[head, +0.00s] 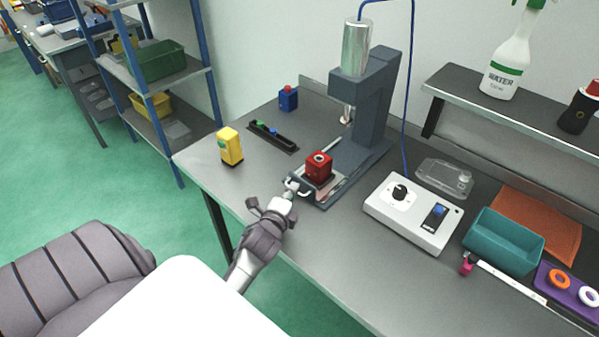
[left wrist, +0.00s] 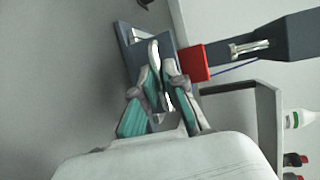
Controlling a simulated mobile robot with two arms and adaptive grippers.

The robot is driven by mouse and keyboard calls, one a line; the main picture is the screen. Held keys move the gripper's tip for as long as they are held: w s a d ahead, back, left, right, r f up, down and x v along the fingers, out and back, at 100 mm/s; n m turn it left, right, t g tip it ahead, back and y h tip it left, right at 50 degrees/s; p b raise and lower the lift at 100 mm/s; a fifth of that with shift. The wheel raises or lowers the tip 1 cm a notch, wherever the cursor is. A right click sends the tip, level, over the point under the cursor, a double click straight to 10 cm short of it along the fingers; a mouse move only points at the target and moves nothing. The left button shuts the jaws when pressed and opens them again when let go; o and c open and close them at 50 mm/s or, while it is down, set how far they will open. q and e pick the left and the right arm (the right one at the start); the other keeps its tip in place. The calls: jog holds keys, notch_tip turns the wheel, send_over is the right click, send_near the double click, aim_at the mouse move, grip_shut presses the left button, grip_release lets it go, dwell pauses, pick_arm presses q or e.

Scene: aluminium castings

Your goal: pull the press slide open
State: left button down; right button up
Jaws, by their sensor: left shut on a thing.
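The grey press (head: 372,105) stands on the bench, with a silver cylinder on top. Its slide (head: 334,190) lies low at the front of the press base. A red block (head: 319,168) sits on the slide, in front of the press head; it also shows in the left wrist view (left wrist: 194,63). The slide's pale handle (head: 303,189) faces my left gripper (head: 289,192). My left gripper is shut on this handle, and its fingers (left wrist: 163,62) partly hide it in the left wrist view. My right gripper is not in view.
A yellow block (head: 230,146), a dark tray with small buttons (head: 273,137) and a blue block (head: 288,98) stand left of the press. A white control box (head: 413,212) and a teal bin (head: 504,241) stand to the right. The bench's front-left area is clear.

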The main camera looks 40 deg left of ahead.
pick_arm(q)
jog(key=shift+r, duration=0.1)
jog(key=shift+w, duration=0.25)
jog(key=c, duration=1.2)
grip_release()
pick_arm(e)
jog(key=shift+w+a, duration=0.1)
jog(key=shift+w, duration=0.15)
pick_arm(q)
jog(key=shift+s, duration=0.1)
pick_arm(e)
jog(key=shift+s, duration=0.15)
pick_arm(q)
jog(key=v, duration=1.2)
